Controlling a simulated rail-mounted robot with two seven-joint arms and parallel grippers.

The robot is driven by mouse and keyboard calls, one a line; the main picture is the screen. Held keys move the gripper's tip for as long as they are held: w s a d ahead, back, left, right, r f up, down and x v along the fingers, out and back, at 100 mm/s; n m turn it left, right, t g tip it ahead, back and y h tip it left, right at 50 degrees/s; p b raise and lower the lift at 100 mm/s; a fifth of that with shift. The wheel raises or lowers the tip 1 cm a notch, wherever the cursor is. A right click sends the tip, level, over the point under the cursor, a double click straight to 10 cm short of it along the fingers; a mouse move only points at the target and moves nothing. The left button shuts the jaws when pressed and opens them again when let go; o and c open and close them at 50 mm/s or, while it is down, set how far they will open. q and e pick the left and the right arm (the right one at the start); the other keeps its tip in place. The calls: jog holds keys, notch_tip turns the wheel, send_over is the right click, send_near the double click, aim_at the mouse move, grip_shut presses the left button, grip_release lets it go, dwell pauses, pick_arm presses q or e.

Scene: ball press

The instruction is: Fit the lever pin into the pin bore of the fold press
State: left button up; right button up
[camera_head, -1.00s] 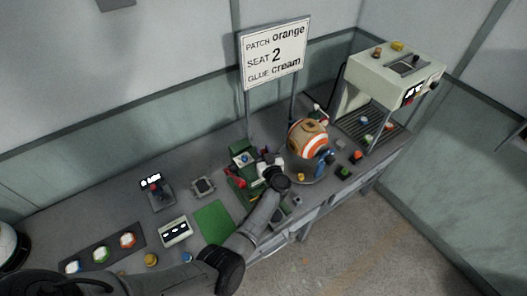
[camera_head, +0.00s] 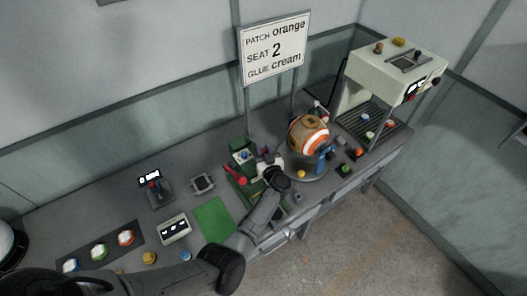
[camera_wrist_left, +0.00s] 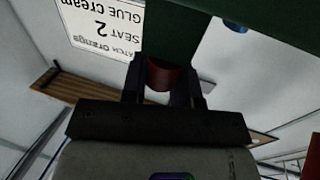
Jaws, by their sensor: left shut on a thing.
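The green fold press (camera_head: 238,188) stands on the bench, left of the orange-and-white ball. My left gripper (camera_head: 264,172) is at its right side and covers part of it. In the left wrist view the gripper (camera_wrist_left: 163,88) is shut on a dark red round piece (camera_wrist_left: 162,74), which looks like the lever pin. A dark green block (camera_wrist_left: 172,32), seemingly part of the press, is right beyond the red piece. The pin bore is hidden, and I cannot tell whether the pin is in it. My right gripper is not in view.
The orange-and-white ball (camera_head: 310,138) sits on a round stand close to the right of my gripper. A green mat (camera_head: 213,218) lies in front of the press. A sign (camera_head: 275,47) stands behind. A cream machine (camera_head: 392,70) stands at the far right.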

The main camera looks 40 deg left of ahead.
pick_arm(q)
jog(key=shift+f, duration=0.35)
jog(key=o, duration=1)
jog(key=shift+d, duration=0.1)
jog(key=shift+s+d+r, duration=0.15)
jog(key=shift+d, duration=0.05)
jog(key=shift+p+v, duration=1.8)
jog(key=shift+v, duration=1.65)
